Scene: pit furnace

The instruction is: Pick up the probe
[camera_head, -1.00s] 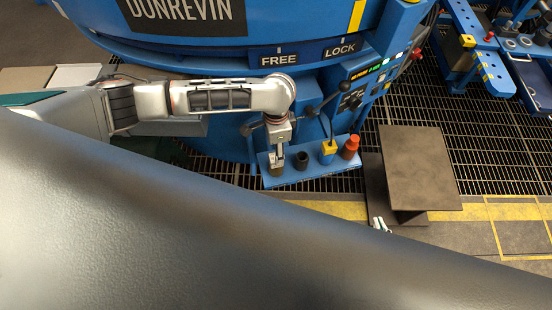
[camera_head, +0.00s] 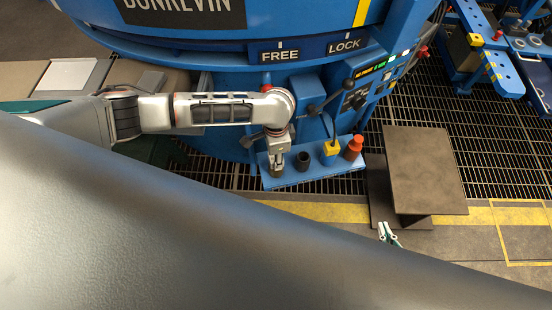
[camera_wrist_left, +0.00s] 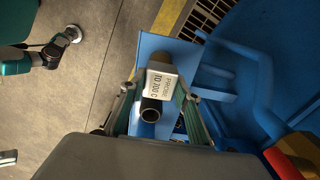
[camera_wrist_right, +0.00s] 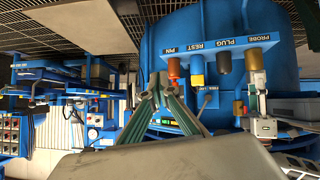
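The probe (camera_wrist_left: 161,82), with a white label reading PROBE TO 700 C, stands in the end place of the blue rack (camera_head: 320,177). My left gripper (camera_head: 277,163) is over this place. In the left wrist view, the fingers of my left gripper (camera_wrist_left: 160,95) stand on both sides of the probe, with gaps showing, so it looks open around it. In the head view the gripper hides most of the probe. My right gripper (camera_head: 386,230) is low, right of the rack. In the right wrist view (camera_wrist_right: 158,80) its fingertips are close together, with nothing between them.
The rack also holds a dark cup (camera_head: 303,161), a yellow-topped block (camera_head: 331,149) and an orange pin (camera_head: 354,147). The blue furnace (camera_head: 230,70) rises behind, with levers near the rack. A brown platform (camera_head: 425,168) stands right of the rack.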

